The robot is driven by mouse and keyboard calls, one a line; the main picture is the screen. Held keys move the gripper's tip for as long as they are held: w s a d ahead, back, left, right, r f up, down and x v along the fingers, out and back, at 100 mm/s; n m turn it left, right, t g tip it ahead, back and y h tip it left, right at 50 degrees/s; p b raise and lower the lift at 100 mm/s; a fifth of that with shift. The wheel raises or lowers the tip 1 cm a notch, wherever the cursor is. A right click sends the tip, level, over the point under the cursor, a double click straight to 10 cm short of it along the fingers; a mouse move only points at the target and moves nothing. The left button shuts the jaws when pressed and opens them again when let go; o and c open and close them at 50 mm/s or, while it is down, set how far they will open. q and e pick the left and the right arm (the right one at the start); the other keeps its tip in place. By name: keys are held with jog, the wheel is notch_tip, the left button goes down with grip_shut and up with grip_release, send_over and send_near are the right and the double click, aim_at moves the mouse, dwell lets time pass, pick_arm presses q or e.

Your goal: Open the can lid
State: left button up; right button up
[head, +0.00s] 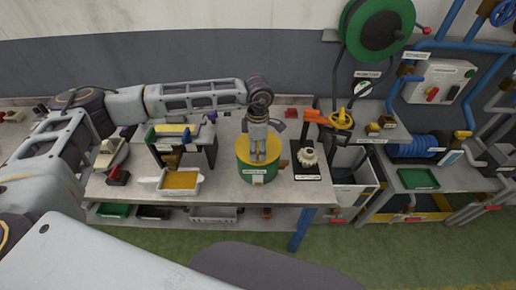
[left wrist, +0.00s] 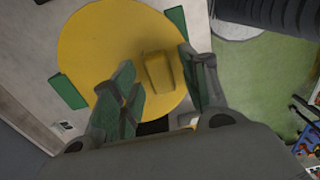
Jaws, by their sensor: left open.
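The can (head: 245,170) is a green drum with a flat yellow lid, standing near the front edge of the workbench. My left gripper (head: 258,157) points down over the lid from above. In the left wrist view the round yellow lid (left wrist: 95,45) fills much of the picture, with a raised yellow block-like handle (left wrist: 158,72) on it. The fingers of my left gripper (left wrist: 157,58) are open, one on each side of this handle in the picture; I cannot tell whether they touch it. Green pieces (left wrist: 69,91) show at the lid's edge. My right gripper is not in view.
On the bench (head: 225,190), a white tray with yellow contents (head: 181,181) and a dark frame stand left of the can. A black-based device with a pale toothed part (head: 308,157) stands close on its right. Green floor lies in front.

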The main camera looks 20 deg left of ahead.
pick_arm(q)
jog(key=shift+f, duration=0.45)
grip_shut()
